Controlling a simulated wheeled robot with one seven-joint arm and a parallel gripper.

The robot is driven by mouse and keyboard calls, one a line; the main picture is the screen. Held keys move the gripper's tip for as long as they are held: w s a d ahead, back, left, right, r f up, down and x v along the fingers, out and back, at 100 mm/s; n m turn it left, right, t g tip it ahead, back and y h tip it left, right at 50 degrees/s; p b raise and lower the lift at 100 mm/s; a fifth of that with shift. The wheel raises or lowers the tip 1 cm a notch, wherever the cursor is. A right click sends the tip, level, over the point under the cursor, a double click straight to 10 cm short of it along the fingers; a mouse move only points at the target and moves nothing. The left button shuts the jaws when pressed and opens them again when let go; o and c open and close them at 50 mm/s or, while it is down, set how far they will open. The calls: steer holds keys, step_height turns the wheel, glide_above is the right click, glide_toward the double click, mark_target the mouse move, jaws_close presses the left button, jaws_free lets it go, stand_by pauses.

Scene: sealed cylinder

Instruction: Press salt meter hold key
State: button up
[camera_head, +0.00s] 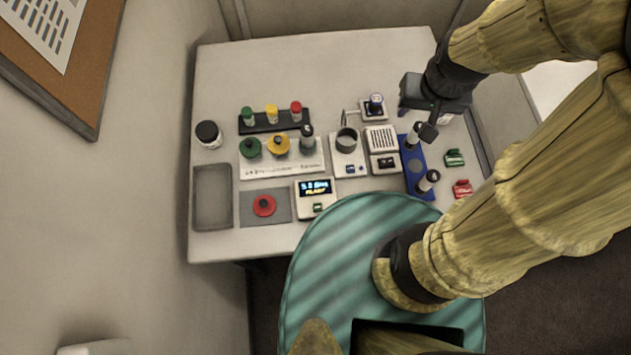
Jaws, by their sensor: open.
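A small white meter (316,194) with a lit dark display stands near the front edge of the table. Its display shows blue digits and a yellow line that seems to read READY. A small green key (318,207) sits below the display; I take this meter as the salt meter, and its key label is too small to read. My gripper (417,122) is open, above the back right of the table, over the blue rack's far end. It is well apart from the meter, to its right and farther back. Nothing shows between its fingers.
Left of the meter a red knob-like piece (264,205) lies on a grey mat. Capped vials stand behind. A grey tray (212,197) lies left.

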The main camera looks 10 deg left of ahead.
jaws_close()
stand_by(1.5)
